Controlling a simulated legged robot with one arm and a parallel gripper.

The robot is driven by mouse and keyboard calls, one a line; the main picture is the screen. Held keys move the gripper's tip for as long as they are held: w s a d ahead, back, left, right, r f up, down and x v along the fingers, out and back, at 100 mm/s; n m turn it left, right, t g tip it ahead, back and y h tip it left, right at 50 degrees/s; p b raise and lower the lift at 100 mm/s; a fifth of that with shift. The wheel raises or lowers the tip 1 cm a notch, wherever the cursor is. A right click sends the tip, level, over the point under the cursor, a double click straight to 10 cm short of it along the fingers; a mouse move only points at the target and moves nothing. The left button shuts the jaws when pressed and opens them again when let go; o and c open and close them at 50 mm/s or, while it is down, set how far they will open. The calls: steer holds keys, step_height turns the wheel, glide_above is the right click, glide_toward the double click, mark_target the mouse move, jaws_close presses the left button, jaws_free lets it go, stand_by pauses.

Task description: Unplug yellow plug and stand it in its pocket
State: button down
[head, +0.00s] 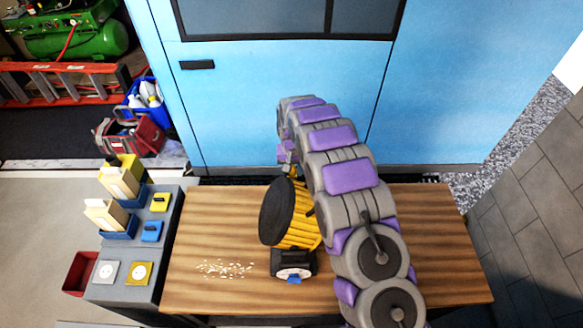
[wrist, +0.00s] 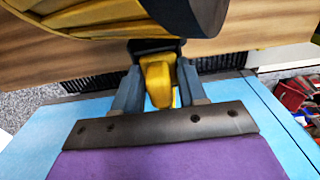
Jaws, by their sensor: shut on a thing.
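My gripper (wrist: 158,85) is shut on a small yellow piece (wrist: 159,78) with a dark collar, which looks like the yellow plug. In the head view my gripper (head: 290,168) is just behind a ribbed yellow drum (head: 299,225) with a dark round face. The drum also fills the top of the wrist view (wrist: 100,14). The dark collar meets the drum's edge in that view; I cannot tell if they are joined.
The drum is above a black base (head: 293,262) on the wooden table (head: 220,290), with white bits (head: 224,268) to its left. Cream blocks (head: 118,181) stand in blue pockets. A red bin (head: 80,272) is left of the console.

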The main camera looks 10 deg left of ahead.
steer(key=shift+s+d+f, duration=0.15)
steer(key=shift+s+f, duration=0.05)
steer(key=shift+f, duration=0.25)
steer(key=c, duration=0.7)
jaws_free()
steer(key=shift+s, duration=0.1)
steer(key=shift+c, duration=0.2)
steer(key=shift+o, duration=1)
steer(key=shift+r, duration=0.35)
step_height(320, 180, up, 22)
steer(key=p, duration=0.4)
steer(key=shift+w+a+r+p, duration=0.15)
steer(key=shift+w+a+p, duration=0.05)
steer(key=shift+w+p, duration=0.1)
